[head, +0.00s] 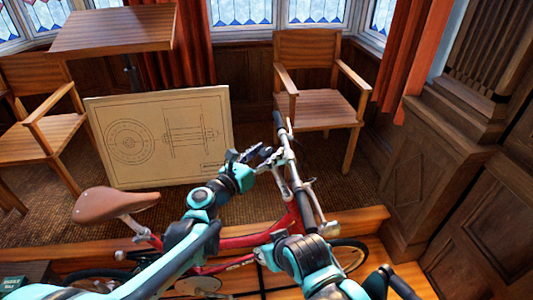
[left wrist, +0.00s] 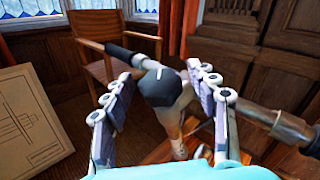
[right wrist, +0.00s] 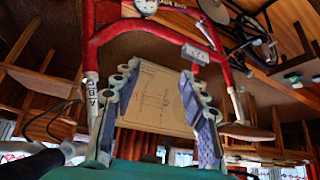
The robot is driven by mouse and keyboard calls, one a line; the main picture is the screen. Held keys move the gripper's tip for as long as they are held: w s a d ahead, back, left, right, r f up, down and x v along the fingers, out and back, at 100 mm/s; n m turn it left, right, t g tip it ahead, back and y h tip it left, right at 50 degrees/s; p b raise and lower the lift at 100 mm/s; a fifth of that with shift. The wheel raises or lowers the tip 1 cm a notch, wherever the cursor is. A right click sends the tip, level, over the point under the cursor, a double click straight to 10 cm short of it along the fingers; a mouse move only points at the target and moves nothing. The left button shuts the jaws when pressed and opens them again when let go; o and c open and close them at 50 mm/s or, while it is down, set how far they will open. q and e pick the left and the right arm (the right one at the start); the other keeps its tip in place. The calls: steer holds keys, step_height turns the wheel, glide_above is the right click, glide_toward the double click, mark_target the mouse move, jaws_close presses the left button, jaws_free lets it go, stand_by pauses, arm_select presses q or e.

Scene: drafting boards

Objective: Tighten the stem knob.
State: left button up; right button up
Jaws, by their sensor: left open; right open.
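The stem knob (left wrist: 163,88) is a dark, faceted knob with a pale line on its face, on top of the bicycle's stem. In the left wrist view it sits between the fingers of my left gripper (left wrist: 165,80), which is open, with a gap on either side. In the head view my left gripper (head: 252,155) is beside the handlebar (head: 290,150); the knob cannot be made out there. My right gripper (right wrist: 160,75) is open with nothing between its fingers, near the red bicycle frame (right wrist: 95,40).
The bicycle has a brown saddle (head: 115,203). Behind it, a drawing board (head: 160,135) leans upright. A wooden chair (head: 315,95) stands beyond the handlebar, another chair (head: 40,115) at left, near a tilted table (head: 115,28). Wood panelling (head: 430,175) closes off the right.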

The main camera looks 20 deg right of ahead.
arm_select(q)
steer(key=shift+c, duration=0.3)
steer(key=c, duration=1.1)
steer(key=m+g+h+b, duration=0.1)
steer(key=m+g+h, duration=0.1)
steer(key=m+g, duration=0.2)
steer(key=shift+w+f, duration=0.1)
steer(key=shift+w, duration=0.05)
steer(key=shift+m+g+h+b, duration=0.3)
steer(key=shift+m+g+h, duration=0.2)
steer(key=shift+m+g, duration=2.35)
steer(key=shift+g, duration=0.65)
